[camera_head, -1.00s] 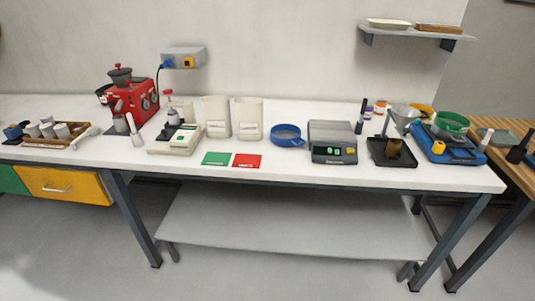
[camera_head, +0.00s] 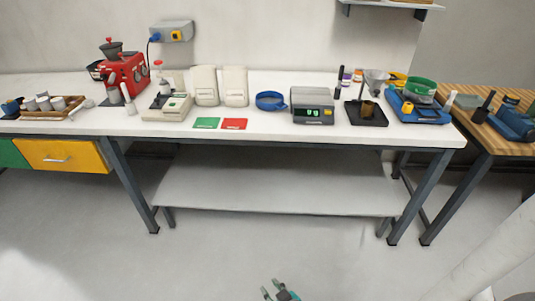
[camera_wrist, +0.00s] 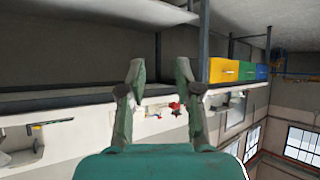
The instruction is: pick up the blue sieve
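The blue sieve (camera_head: 270,101) is a round blue pan lying on the white bench, left of the digital scale (camera_head: 312,106). My gripper (camera_head: 277,289) shows at the bottom edge of the head view, far below and in front of the bench, over the floor. In the wrist view my gripper (camera_wrist: 157,75) has its two teal and grey fingers apart with nothing between them. The wrist picture is turned over, and I cannot make out the sieve in it.
Green and red cards (camera_head: 220,123) lie left of the sieve, with cream containers (camera_head: 220,86) behind them. A black tray (camera_head: 366,115) stands right of the scale. Bench legs (camera_head: 131,185) and a lower shelf (camera_head: 280,180) are under the top. The floor in front is clear.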

